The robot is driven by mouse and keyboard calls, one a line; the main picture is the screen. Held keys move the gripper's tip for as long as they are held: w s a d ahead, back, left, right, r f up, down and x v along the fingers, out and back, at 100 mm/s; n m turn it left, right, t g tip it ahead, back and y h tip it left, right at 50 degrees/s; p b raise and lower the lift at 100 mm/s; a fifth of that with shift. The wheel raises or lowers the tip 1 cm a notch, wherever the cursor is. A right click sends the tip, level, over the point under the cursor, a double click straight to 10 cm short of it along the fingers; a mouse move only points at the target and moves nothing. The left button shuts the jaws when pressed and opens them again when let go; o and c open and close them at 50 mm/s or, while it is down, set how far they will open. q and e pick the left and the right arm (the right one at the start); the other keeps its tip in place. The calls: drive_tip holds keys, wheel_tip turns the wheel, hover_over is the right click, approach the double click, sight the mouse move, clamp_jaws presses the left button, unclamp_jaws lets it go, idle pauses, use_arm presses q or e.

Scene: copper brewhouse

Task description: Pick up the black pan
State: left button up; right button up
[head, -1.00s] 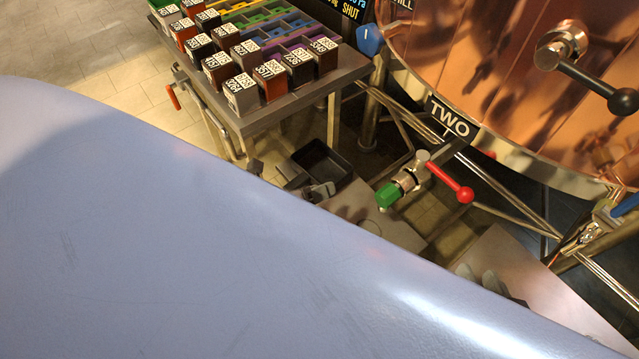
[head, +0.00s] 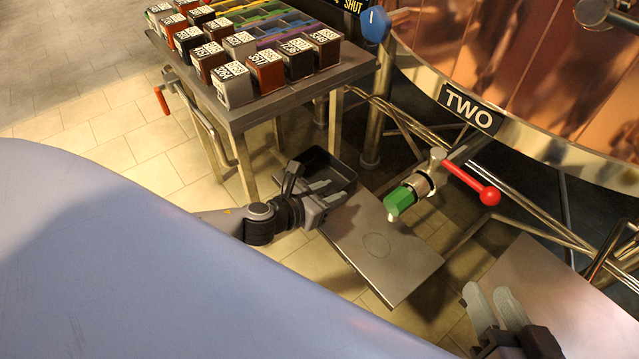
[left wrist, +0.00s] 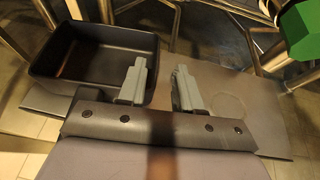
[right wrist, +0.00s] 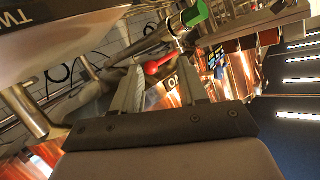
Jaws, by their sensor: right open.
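The black pan (head: 316,160) is a rectangular open tray at the back end of a low metal shelf (head: 385,255) in the head view. In the left wrist view the pan (left wrist: 90,55) lies at the upper left and looks empty. My left gripper (head: 329,191) is open at the pan's near right side. Its left finger overlaps the pan in the left wrist view and its right finger shows over the shelf; contact cannot be told. My right gripper (head: 487,290) is open and empty at the lower right, far from the pan.
A green-handled valve (head: 405,198) with a red lever (head: 470,183) juts out above the shelf. A table (head: 290,95) of labelled blocks stands behind the pan. The copper vessel (head: 500,60) fills the upper right. Another metal plate (head: 540,275) lies at right.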

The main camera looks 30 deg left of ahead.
sight(345, 187)
use_arm(q)
drive_tip(key=b+x, duration=0.3)
drive_tip(key=x, duration=0.2)
drive_tip(key=shift+w+a+f, duration=0.1)
drive_tip(key=shift+a+f, duration=0.05)
drive_tip(key=shift+f, duration=0.1)
drive_tip(key=shift+w, duration=0.3)
use_arm(e)
drive_tip(key=shift+s+d+n+t+h, duration=0.15)
drive_tip(key=shift+d+n+t, duration=0.1)
drive_tip(key=shift+d+t, duration=0.2)
drive_tip(key=shift+s+d+n+t+h, duration=0.15)
drive_tip(key=shift+d+n+t, duration=0.15)
drive_tip(key=shift+d, duration=0.2)
use_arm(q)
clamp_jaws()
